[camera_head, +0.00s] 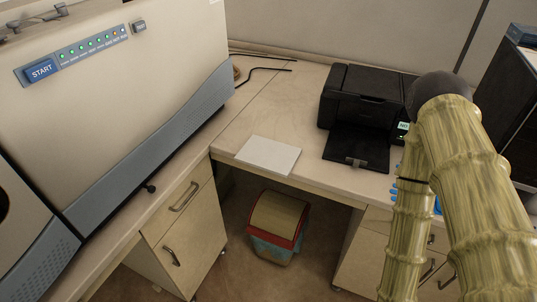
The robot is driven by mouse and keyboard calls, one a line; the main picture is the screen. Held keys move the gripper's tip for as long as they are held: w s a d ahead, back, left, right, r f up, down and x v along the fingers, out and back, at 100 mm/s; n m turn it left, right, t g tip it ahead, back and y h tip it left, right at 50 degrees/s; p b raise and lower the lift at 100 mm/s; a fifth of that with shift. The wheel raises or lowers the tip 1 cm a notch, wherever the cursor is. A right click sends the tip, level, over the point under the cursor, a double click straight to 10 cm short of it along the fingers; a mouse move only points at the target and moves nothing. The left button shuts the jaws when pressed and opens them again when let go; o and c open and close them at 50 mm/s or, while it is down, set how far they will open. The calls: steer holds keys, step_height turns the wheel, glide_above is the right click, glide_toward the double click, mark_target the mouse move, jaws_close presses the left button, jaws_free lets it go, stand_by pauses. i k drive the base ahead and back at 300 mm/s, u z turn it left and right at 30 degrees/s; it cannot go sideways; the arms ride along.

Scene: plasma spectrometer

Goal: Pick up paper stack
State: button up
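A flat white paper stack (268,155) lies on the beige desk, close to its front edge and left of the black printer. Its whole top face shows and nothing touches it. My arm shows at the right of the view, in front of the desk and well to the right of the paper stack. The gripper itself cannot be made out, so whether it is open or shut does not show.
A black printer (363,100) with its tray out stands right of the paper. A large spectrometer (110,90) fills the left. A bin (277,228) stands under the desk. Black cables (262,70) lie at the back. Small blue items are partly hidden behind my arm.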

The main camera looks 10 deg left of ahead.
mark_target(274, 157)
steer(key=z, duration=1.15)
steer(key=k, duration=0.35)
steer(key=u, duration=1.2)
